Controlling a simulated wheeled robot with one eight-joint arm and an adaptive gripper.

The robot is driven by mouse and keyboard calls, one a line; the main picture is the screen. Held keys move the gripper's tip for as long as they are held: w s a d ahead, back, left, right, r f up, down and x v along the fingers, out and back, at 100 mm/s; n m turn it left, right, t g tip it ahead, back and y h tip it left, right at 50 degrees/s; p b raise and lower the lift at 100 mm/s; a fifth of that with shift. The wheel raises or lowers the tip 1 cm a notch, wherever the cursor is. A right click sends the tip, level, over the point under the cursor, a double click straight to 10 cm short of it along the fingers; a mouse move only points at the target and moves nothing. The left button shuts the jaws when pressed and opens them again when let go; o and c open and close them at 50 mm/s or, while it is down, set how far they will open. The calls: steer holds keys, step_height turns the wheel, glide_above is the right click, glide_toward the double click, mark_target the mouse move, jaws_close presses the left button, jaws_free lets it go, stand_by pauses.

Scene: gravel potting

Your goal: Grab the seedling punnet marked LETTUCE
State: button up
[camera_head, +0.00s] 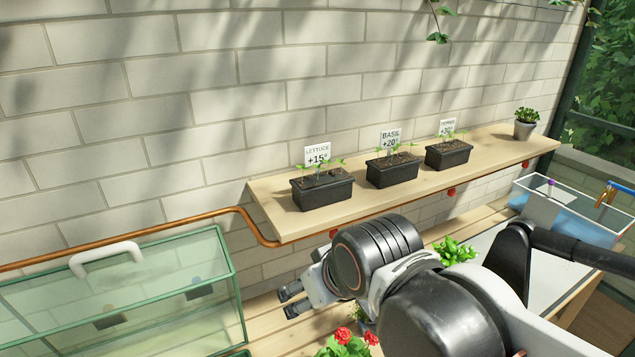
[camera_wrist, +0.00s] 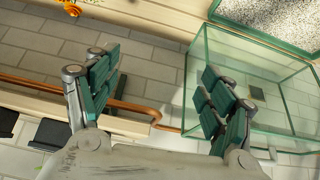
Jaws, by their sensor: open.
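The LETTUCE punnet (camera_head: 322,192) is a black tray of small seedlings at the left end of the wooden wall shelf. Its white card reads LETTUCE +15°. The BASIL punnet (camera_head: 392,171) and a third punnet (camera_head: 449,155), its card hard to read, stand to its right. My gripper (camera_head: 287,302) is open and empty, below the shelf and apart from the LETTUCE punnet. In the wrist view my gripper (camera_wrist: 160,92) has its green-padded fingers spread wide with nothing between them. A dark punnet (camera_wrist: 48,134) shows at the lower left there, its label unseen.
The wooden shelf (camera_head: 268,212) has a copper pipe (camera_head: 190,220) running to and beneath its left end. A glass case (camera_head: 200,262) with a white handle stands at left. A small potted plant (camera_head: 525,124) stands at the shelf's right end. Red flowers (camera_head: 343,335) stand below my gripper.

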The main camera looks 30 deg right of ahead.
steer(key=w+d+r+n+g+p, duration=0.2)
steer(key=w+r+n+p, duration=0.25)
steer(key=r+p, duration=0.35)
step_height(320, 180, up, 14)
steer(key=n+g+p, duration=0.5)
steer(key=n+p, duration=0.8)
steer(key=p, duration=0.8)
glide_above(322, 179)
step_height(322, 179, down, 13)
steer(key=shift+r+p, duration=0.1)
steer(key=shift+p, duration=0.5)
steer(key=c, duration=1.3)
